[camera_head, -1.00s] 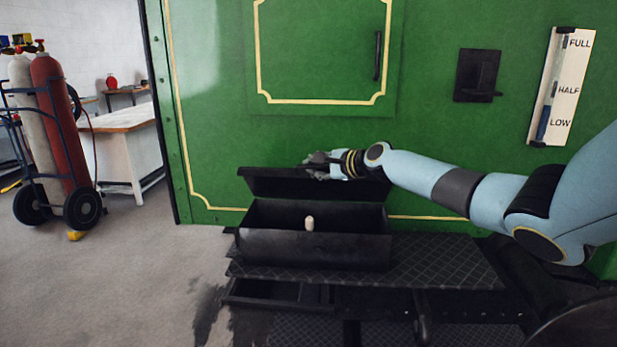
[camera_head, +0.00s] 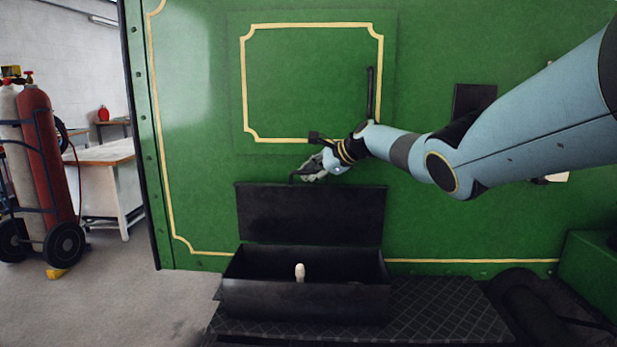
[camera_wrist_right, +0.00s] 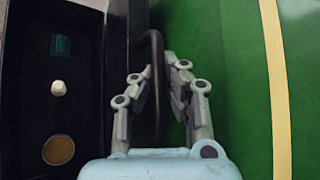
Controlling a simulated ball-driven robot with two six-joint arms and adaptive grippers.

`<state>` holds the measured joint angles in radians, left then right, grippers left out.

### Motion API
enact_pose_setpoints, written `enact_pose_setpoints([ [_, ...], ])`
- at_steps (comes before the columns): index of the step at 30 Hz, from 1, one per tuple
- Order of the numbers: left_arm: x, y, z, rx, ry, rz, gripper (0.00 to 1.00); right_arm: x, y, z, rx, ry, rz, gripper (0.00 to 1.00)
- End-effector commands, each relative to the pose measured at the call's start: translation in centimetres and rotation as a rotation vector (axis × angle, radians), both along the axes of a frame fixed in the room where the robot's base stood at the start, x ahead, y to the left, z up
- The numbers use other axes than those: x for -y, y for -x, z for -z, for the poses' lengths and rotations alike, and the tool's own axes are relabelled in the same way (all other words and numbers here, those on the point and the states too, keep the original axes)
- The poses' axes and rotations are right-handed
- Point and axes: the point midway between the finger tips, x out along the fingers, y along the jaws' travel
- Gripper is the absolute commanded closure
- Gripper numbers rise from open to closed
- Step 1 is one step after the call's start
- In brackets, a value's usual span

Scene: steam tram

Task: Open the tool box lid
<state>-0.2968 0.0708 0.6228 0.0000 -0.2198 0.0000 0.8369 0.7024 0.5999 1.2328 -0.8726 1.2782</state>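The black tool box (camera_head: 305,302) sits on the tread-plate step in the head view. Its lid (camera_head: 310,213) stands raised and nearly upright at the back, against the green wall. My right gripper (camera_head: 308,172) is just above the lid's top edge. In the right wrist view, the lid's dark bent handle (camera_wrist_right: 157,85) runs between the two fingers of the right gripper (camera_wrist_right: 160,82). The fingers are spread, with a gap beside the handle; a firm grasp does not show. The lid shows there as a dark strip (camera_wrist_right: 116,80). My left gripper is out of view.
A pale peg-like object (camera_head: 300,271) stands in the box. A round brass-coloured item (camera_wrist_right: 58,150) and a teal item (camera_wrist_right: 61,45) lie inside too. The green wall (camera_head: 200,150) is close behind. A vertical handle (camera_head: 371,95) is above the right gripper. Gas cylinders (camera_head: 45,150) stand left.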

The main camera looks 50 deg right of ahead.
Motion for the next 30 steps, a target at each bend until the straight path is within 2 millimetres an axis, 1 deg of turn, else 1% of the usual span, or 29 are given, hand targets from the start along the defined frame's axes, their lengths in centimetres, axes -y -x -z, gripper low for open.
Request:
enact_pose_setpoints([
  [1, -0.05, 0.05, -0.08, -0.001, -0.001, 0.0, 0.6, 0.13, -0.1, -0.48, 0.007, 0.005, 0.001, 1.0],
  [17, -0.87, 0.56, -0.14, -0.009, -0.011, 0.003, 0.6, 0.19, -0.15, -0.67, 0.011, 0.007, 0.001, 1.0],
  [18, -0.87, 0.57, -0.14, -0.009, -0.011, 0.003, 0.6, 0.19, -0.16, -0.68, 0.011, 0.007, 0.001, 0.93],
  [24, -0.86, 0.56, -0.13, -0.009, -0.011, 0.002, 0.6, 0.13, -0.14, -0.55, 0.009, 0.005, 0.001, 0.67],
  [25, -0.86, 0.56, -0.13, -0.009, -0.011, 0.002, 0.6, 0.12, -0.14, -0.51, 0.008, 0.004, 0.001, 0.66],
  [30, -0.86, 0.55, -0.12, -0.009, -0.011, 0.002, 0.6, 0.08, -0.09, -0.33, 0.006, 0.003, 0.001, 0.66],
])
